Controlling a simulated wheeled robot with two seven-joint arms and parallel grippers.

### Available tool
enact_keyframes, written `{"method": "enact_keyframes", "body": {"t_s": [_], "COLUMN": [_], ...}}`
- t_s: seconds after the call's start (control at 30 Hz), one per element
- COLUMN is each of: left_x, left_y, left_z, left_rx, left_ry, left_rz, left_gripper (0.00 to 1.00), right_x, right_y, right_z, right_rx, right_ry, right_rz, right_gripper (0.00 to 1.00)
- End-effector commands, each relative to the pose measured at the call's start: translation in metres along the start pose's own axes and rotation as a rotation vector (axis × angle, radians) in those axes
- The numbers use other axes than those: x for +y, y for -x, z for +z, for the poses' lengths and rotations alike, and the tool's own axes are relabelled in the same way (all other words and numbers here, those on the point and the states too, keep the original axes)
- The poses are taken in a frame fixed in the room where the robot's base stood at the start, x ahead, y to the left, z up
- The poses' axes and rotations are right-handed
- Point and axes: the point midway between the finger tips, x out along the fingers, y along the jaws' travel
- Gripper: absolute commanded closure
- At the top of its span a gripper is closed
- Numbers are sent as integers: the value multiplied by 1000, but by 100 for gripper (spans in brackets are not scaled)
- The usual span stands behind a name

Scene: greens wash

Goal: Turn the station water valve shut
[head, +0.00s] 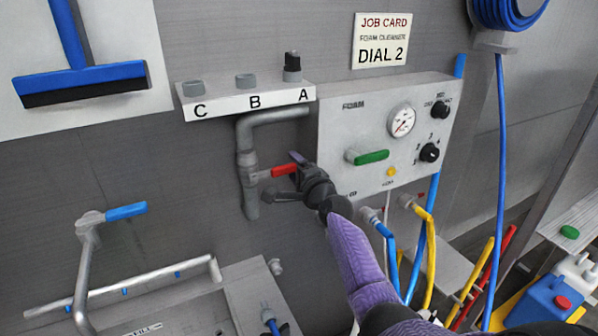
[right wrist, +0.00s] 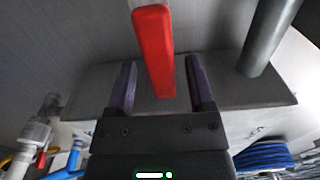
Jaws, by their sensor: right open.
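The station water valve has a red lever handle (head: 278,171) on a grey vertical pipe (head: 248,180). The handle points right, roughly level, across the line of the pipe. My right gripper (head: 290,172) is open at the handle, its arm coming up from the lower right. In the right wrist view the red handle (right wrist: 153,45) stands between the two open fingers of my right gripper (right wrist: 160,68), with gaps visible at both sides. The handle's far end is partly hidden by the gripper in the head view. My left gripper is not in view.
A foam panel (head: 345,125) with a green lever (head: 371,157), gauge and dials is right of the pipe. A shelf marked C, B, A (head: 245,103) sits above. A blue lever (head: 126,211) is at left. Blue and yellow hoses (head: 427,262) hang below the panel.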

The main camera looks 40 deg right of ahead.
Motion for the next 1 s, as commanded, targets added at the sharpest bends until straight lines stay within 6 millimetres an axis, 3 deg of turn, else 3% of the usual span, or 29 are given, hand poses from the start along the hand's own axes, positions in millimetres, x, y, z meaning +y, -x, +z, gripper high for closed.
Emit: {"method": "enact_keyframes", "body": {"t_s": [0.23,0.47,1.0], "left_x": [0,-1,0], "left_y": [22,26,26], "left_z": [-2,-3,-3], "left_rx": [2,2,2], "left_ry": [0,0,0], "left_rz": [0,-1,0], "left_gripper": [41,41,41], "right_x": [-2,0,0], "right_y": [47,90,96], "right_z": [0,0,0], "right_rx": [1,0,0], "right_ry": [1,-1,-1], "right_rz": [3,3,2], "right_gripper": [32,32,32]}}
